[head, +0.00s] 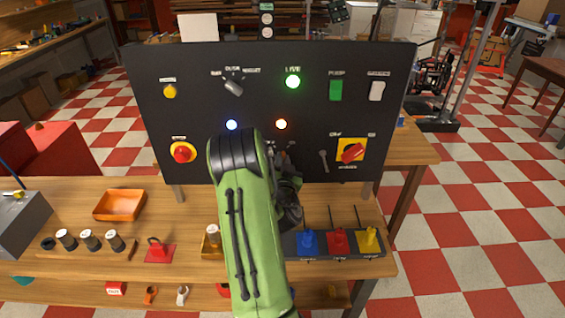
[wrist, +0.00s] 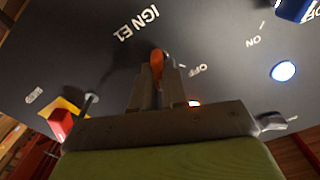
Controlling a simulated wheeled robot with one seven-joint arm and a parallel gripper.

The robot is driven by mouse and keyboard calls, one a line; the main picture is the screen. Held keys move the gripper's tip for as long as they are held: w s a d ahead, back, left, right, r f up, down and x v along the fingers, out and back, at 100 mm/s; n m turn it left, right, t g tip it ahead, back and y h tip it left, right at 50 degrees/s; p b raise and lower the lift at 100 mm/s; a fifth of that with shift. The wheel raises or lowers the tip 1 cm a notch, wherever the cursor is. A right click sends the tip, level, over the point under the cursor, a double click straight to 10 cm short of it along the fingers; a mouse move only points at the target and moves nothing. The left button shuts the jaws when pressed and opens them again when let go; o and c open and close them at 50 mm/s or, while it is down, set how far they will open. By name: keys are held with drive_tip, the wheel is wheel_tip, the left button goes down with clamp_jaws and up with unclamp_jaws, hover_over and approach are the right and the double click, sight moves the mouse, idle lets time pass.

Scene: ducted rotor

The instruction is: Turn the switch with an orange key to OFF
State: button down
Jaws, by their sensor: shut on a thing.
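The orange key (wrist: 157,62) sits at the black panel (head: 200,105), below the "IGN E1" lettering in the wrist view. My gripper (wrist: 158,82) is shut on it, with a finger on each side. "OFF" and "ON" marks lie to the right of the key in the wrist view. I cannot tell clearly which mark the key points at. In the head view my green arm hides the key and most of the gripper at the panel's lower middle.
Near the key are a lit blue lamp (head: 231,125), a lit orange lamp (head: 281,125), a grey lever (head: 323,160) and a red rotary switch (head: 351,153) on yellow. A red push button (head: 183,153) is at left.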

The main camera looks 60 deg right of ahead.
drive_tip(key=n, duration=0.6)
drive_tip(key=n+b, duration=0.1)
drive_tip(key=n, duration=0.5)
drive_tip(key=shift+w+a, duration=0.1)
drive_tip(key=shift+w, duration=0.1)
idle(0.3)
drive_tip(key=c, duration=1.2)
unclamp_jaws()
drive_tip(key=shift+o, duration=0.2)
drive_tip(key=shift+f, duration=0.1)
